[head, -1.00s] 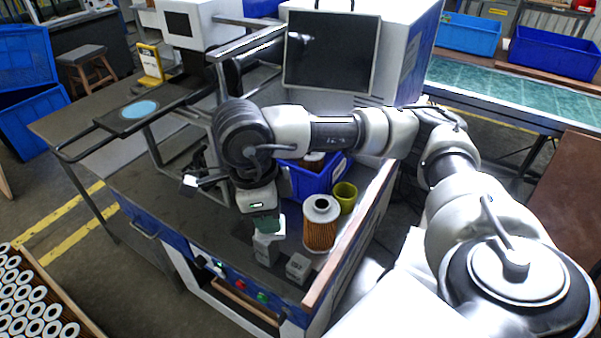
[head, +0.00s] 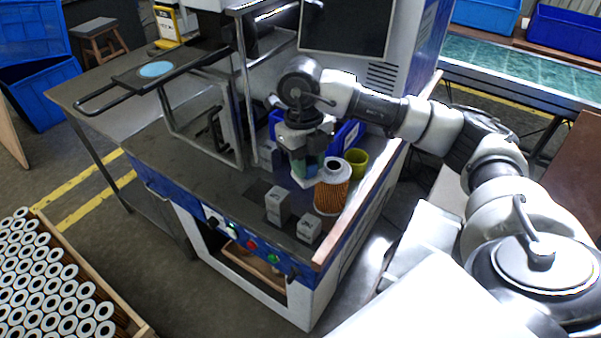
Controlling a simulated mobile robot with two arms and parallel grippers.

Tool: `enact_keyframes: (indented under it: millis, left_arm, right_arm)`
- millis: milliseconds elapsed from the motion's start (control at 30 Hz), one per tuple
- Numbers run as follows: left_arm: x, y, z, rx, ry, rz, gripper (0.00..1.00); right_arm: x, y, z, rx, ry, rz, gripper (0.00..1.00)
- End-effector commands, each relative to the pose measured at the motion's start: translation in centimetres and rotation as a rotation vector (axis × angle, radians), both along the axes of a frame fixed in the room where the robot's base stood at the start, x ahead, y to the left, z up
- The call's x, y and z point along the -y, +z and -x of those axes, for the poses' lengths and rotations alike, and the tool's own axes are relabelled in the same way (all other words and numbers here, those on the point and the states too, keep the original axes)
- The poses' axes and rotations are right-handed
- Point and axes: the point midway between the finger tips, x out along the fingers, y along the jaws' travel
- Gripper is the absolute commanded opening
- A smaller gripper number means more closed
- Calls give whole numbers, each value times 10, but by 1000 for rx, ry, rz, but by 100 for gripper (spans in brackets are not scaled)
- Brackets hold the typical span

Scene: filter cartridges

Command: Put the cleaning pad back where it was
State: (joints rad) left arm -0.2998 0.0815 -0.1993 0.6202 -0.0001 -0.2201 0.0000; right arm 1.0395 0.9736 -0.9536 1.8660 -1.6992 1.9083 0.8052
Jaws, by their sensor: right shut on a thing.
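The green cleaning pad (head: 313,163) is in the jaws of my right gripper (head: 305,172), which points down over the back right of the workbench. The gripper is shut on it. The fingers hide part of the pad. A pale shape shows just under the jaws; I cannot tell whether it is a fingertip or a separate holder, nor whether the pad touches anything below. An orange pleated filter cartridge (head: 332,190) with a white top stands upright just right of the gripper. My left gripper is not in view.
Two grey blocks (head: 278,204) (head: 310,229) stand in front of the gripper. A yellow-green cup (head: 356,162) and a blue bin (head: 346,134) are close behind it. A metal frame (head: 243,110) rises to the left. The bench's front left (head: 190,165) is clear.

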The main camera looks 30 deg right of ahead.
Motion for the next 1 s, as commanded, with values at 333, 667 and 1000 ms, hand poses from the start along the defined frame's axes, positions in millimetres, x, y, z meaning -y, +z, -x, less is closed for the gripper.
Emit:
enact_keyframes:
  millis: [333, 667, 1000]
  left_arm:
    - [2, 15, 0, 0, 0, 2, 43]
    - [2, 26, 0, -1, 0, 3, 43]
    - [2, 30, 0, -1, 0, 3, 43]
  right_arm:
    - [31, 2, -71, 0, -1, -1, 9]
    - [33, -64, -74, -5, 2, 0, 9]
    - [33, -96, -74, -4, 3, 1, 9]
